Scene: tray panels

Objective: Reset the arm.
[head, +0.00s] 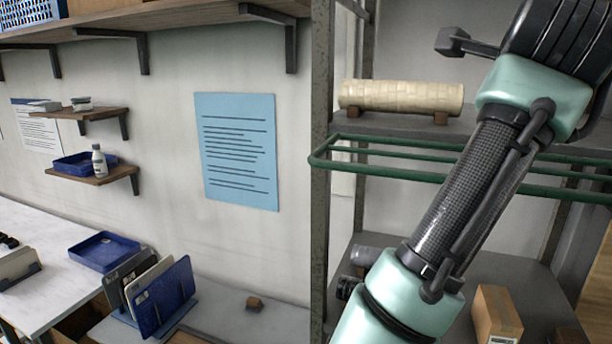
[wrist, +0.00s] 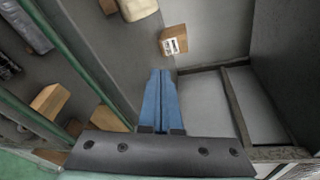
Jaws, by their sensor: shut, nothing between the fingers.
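My arm (head: 468,195) crosses the right side of the head view. It runs diagonally from the upper right to the bottom edge, in front of a metal shelf rack. In the wrist view my gripper (wrist: 160,73) shows as two blue fingers side by side. They are shut with nothing between them. The gripper points toward grey shelf surfaces, with a labelled cardboard box (wrist: 173,41) beyond the fingertips.
The rack has a green rail (head: 350,165) and holds a cream roll (head: 400,96). A cardboard box (head: 496,314) stands on its lower shelf, right of my arm. A blue tray (head: 103,251) lies on the table.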

